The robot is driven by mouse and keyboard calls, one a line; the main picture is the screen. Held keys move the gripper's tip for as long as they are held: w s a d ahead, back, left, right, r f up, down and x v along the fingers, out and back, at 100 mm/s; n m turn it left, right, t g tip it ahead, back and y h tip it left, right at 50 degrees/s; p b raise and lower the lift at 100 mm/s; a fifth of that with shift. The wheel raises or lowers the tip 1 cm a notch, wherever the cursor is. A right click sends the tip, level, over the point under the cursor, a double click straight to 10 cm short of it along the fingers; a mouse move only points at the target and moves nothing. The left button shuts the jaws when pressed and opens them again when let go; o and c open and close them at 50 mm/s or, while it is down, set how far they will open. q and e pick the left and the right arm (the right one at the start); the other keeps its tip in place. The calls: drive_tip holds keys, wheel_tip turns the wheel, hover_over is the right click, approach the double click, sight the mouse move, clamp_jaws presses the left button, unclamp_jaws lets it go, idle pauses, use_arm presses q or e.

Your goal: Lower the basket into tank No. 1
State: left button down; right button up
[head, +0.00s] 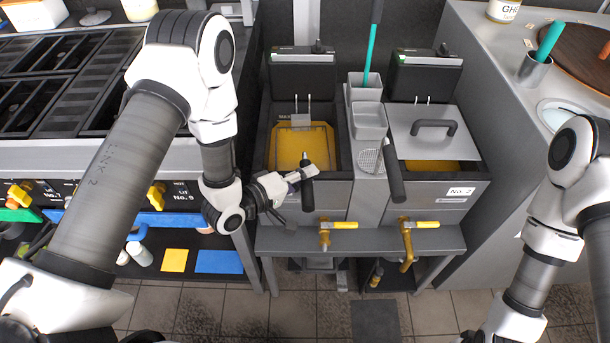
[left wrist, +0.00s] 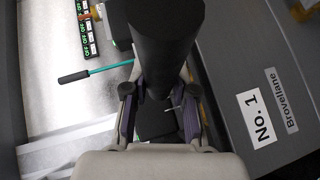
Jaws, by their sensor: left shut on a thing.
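Tank No. 1 (head: 262,170) is the left fryer tank, with yellow oil showing inside; its "No. 1" label (left wrist: 258,117) shows in the left wrist view. The basket's black handle (head: 307,198) sticks out over the tank's front edge. A grey metal piece with two prongs (head: 301,120) shows at the back of the tank. The basket's mesh is hard to make out against the oil, so I cannot tell its depth. My left gripper (head: 299,178) is shut on the handle, which also fills the middle of the left wrist view (left wrist: 165,40). My right gripper is out of frame.
Tank No. 2 (head: 460,191), with a partly covering lid (head: 436,140), stands to the right, past a grey divider with holders (head: 368,120). Yellow-handled taps (head: 338,225) project below. The grill counter (head: 60,150) lies left, a grey counter (head: 500,60) right.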

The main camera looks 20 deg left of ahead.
use_arm(q)
drive_tip(key=shift+f+b, duration=0.35)
drive_tip(key=shift+f, duration=0.15)
drive_tip(key=c, duration=0.8)
unclamp_jaws()
drive_tip(key=shift+c, duration=0.2)
drive_tip(key=shift+f, duration=0.1)
drive_tip(key=shift+s+a, duration=0.1)
drive_tip(key=v, duration=1.1)
drive_tip(key=shift+s+a+r, duration=0.15)
drive_tip(key=shift+s+r, duration=0.05)
drive_tip(key=shift+s, duration=0.15)
